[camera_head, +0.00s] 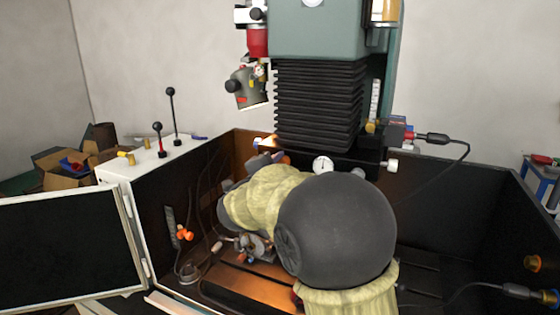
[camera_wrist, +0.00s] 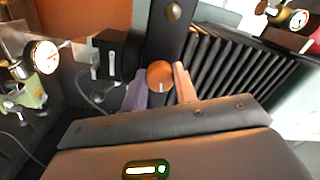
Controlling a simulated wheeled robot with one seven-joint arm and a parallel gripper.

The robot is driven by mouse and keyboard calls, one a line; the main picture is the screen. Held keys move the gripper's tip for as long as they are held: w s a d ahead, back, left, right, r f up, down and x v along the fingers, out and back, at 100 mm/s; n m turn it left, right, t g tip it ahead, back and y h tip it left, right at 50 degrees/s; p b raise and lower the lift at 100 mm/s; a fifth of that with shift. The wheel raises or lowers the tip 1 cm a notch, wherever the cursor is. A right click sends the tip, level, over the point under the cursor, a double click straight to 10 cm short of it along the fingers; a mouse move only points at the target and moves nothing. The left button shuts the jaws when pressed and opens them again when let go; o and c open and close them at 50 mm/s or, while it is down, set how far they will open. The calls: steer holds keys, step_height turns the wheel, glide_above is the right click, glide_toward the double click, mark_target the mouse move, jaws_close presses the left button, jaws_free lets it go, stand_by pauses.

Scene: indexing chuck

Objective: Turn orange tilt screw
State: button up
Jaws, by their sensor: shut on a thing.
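The orange tilt screw (camera_wrist: 160,73) shows in the wrist view as a round orange knob with a pale mark on its lower edge. My gripper (camera_wrist: 159,84) has one purplish finger on its left and one orange-pink finger on its right, closed on the knob's sides. In the head view my arm, with its yellowish cover and dark round joint, reaches into the machine enclosure. It hides the screw and most of my gripper there.
The black bellows (camera_head: 320,105) of the machine column hang just behind my arm. A dial gauge (camera_head: 322,164) is close to my arm, and another dial (camera_wrist: 44,56) shows at left in the wrist view. Dark enclosure walls (camera_head: 455,198) surround the work area. An open door (camera_head: 68,245) stands at left.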

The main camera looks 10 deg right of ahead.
steer(key=shift+n+y+p, duration=0.4)
steer(key=shift+n+p, duration=9.5)
steer(key=shift+n, duration=2.1)
steer(key=shift+f, duration=0.1)
steer(key=o, duration=1)
steer(key=shift+s+a, duration=0.1)
steer(key=shift+s, duration=0.05)
